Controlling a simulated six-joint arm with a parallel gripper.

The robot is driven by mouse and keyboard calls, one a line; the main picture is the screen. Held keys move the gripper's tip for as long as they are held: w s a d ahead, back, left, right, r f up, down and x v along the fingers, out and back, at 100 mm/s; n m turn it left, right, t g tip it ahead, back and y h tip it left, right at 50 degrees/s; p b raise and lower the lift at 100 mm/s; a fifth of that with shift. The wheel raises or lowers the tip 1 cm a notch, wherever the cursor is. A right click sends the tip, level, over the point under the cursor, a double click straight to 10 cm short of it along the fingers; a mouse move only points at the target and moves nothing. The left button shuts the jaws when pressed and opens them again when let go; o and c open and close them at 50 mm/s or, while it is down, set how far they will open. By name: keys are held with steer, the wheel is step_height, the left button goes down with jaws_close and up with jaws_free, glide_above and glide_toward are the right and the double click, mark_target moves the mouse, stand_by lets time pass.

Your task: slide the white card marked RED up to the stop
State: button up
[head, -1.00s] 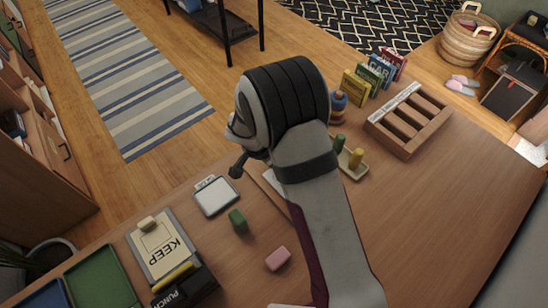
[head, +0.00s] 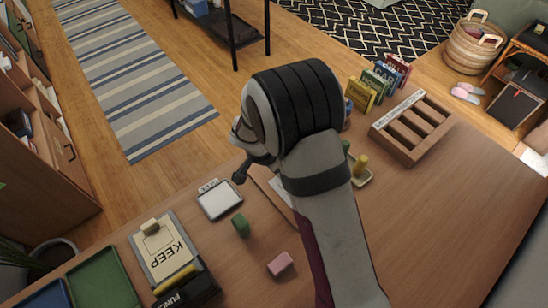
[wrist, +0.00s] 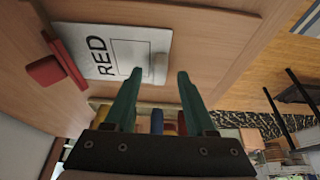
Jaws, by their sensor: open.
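The white card (wrist: 115,42) marked RED lies flat on a wooden board in the wrist view. A small pale knob (wrist: 159,62) stands on it. A red bar (wrist: 66,58) runs along the card's lettered edge, very close to it; I cannot tell whether they touch. My gripper (wrist: 160,74) is open, its two teal fingers apart over the card's lower part, with the knob near and between the tips. In the head view my arm hides the gripper and most of the card; only a pale strip of it (head: 281,190) shows.
A red block (wrist: 45,70) joins the bar. The table's right part is clear.

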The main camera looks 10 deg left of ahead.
steer(key=v, duration=1.4)
steer(key=s+d+r+n+g+y, duration=0.1)
steer(key=s+d+r, duration=0.2)
steer(key=s+d, duration=0.3)
steer(key=s+d+r+g+y, duration=0.1)
steer(key=s+d+r+g, duration=0.15)
steer(key=s+d, duration=0.4)
steer(key=s+d+n+y, duration=0.1)
steer(key=s+n+y, duration=0.1)
steer(key=s, duration=0.8)
steer(key=shift+s+y, duration=0.4)
steer(key=shift+y, duration=0.1)
